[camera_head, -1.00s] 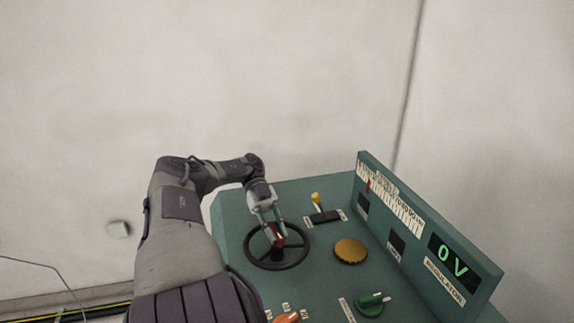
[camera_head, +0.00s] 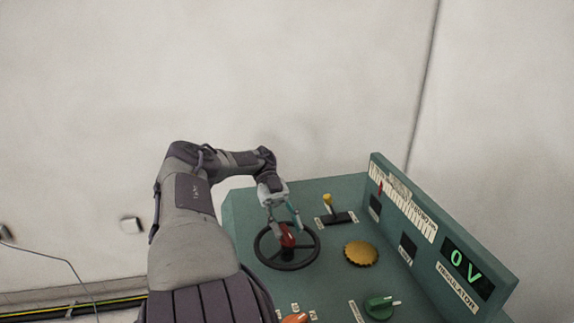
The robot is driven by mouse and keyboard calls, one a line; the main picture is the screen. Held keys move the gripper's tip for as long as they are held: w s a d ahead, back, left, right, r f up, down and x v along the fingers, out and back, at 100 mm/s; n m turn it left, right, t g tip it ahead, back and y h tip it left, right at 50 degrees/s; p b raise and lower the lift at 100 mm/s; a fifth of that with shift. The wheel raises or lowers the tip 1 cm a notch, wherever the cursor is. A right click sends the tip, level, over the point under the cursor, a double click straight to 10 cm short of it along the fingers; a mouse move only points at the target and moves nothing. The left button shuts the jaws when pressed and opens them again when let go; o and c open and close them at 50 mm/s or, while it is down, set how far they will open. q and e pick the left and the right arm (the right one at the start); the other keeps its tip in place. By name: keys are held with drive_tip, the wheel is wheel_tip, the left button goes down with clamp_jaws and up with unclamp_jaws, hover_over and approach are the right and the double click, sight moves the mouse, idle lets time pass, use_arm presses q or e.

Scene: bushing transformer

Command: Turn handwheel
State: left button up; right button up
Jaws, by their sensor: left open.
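The black handwheel (camera_head: 313,258) lies on the top of a green control console, with a red knob or hub (camera_head: 288,237) standing up at its middle. My left gripper (camera_head: 285,226) hangs over the wheel with its fingers pointing down. Its fingers are apart, on either side of the red part; whether they touch it I cannot tell. The console's display (camera_head: 466,268) reads 0 V. My right gripper does not show.
The green console (camera_head: 345,190) also carries a yellow-tipped lever (camera_head: 328,203), a brass-coloured knob (camera_head: 361,254), a green switch (camera_head: 379,307) and an orange switch (camera_head: 295,318). A raised panel with gauges stands along its right side. A pale wall is behind.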

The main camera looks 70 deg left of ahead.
sight(287, 231)
use_arm(q)
wheel_tip(287, 231, up, 8)
drive_tip(key=shift+f, duration=0.1)
